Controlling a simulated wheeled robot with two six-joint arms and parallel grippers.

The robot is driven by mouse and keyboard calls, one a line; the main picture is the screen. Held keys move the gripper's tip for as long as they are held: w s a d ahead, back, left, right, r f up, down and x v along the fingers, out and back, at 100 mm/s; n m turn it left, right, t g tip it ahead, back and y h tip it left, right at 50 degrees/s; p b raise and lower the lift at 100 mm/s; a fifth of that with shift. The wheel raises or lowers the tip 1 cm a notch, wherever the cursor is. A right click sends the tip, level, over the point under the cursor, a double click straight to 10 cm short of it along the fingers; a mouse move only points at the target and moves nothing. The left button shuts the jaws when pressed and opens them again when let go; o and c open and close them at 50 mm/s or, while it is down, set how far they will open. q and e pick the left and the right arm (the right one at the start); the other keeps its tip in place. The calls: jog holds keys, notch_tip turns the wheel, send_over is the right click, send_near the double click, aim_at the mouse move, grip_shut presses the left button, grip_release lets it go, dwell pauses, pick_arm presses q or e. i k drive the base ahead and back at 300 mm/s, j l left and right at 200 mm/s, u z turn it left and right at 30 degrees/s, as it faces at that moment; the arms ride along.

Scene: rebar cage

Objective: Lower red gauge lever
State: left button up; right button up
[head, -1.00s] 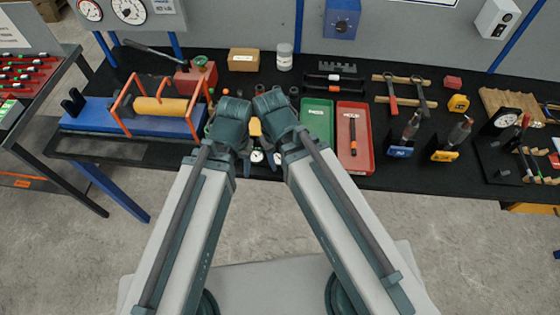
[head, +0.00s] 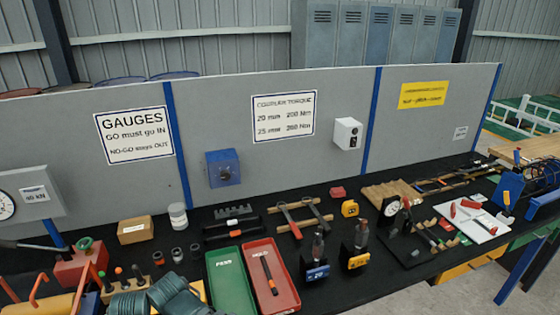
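A small dial gauge (head: 391,208) with a white face stands on a dark base on the right half of the bench. A short red piece (head: 406,204), which looks like its lever tip, sticks up just right of the dial; its exact angle is too small to tell. The fingers of both grippers are out of the picture.
Green tray (head: 231,285) and red tray (head: 288,296) lie at the front. Blue-tagged (head: 318,272) and yellow-tagged (head: 358,262) tools stand left of the gauge. A white board (head: 472,222) with red-handled tools lies right of it. A grey panel (head: 250,135) backs the bench.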

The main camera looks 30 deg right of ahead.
aim_at(407, 204)
jog(key=l+z, duration=0.3)
jog(key=l, duration=0.45)
jog(key=l+z, duration=0.3)
jog(key=l, duration=0.5)
